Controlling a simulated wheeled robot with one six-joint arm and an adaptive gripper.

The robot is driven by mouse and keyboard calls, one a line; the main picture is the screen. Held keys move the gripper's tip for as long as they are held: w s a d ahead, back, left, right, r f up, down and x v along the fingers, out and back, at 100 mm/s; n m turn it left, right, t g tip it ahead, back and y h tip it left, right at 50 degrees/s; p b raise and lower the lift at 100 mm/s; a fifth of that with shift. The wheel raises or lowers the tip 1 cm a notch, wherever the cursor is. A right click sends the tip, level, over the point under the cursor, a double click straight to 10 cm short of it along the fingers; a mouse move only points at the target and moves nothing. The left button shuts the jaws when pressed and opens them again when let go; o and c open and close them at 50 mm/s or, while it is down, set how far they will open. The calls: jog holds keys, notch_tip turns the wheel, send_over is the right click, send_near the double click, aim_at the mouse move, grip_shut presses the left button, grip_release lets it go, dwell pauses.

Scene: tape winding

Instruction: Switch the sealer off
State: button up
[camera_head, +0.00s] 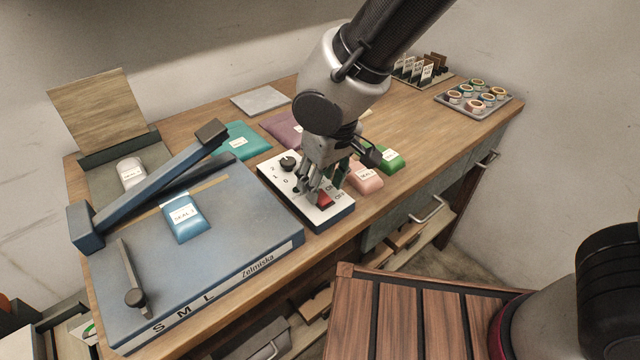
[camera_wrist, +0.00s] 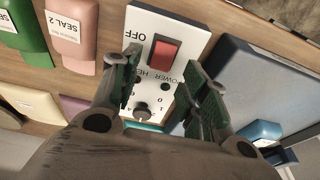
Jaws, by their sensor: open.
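The blue sealer (camera_head: 225,245), marked "S M L" and "Zelmiska", stands on the workbench with its long arm (camera_head: 150,190) raised. Beside it is a control box with a white panel (camera_head: 318,216), a black knob (camera_head: 288,163) and a red rocker switch (camera_head: 324,199). In the wrist view, the switch (camera_wrist: 165,52) lies just beyond my fingertips, with "OFF" printed beside it. I cannot tell which side of it is pressed. My gripper (camera_head: 326,186) is open above the panel, pointing down.
A blue labelled pouch (camera_head: 183,218) lies on the sealer. Pink (camera_head: 367,180), green (camera_head: 391,160), teal (camera_head: 240,141) and purple (camera_head: 283,128) pouches lie around the box. A tray of tape rolls (camera_head: 492,114) sits at the far right. A slatted wooden surface (camera_head: 400,325) is in front.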

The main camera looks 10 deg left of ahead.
jog(key=v, duration=1)
jog(key=d+r+m+t, duration=0.1)
jog(key=d+r+m, duration=0.1)
jog(key=d, duration=1.2)
jog(key=s+d+r+m+t+h, duration=0.1)
jog(key=d+r+m, duration=0.2)
jog(key=d, duration=1.1)
jog(key=d+r+m+h, duration=0.1)
jog(key=d+m, duration=0.3)
jog(key=d, duration=1.1)
jog(key=shift+s+r+m+t, duration=0.3)
jog(key=shift+r+m+t, duration=0.1)
jog(key=shift+r, duration=0.4)
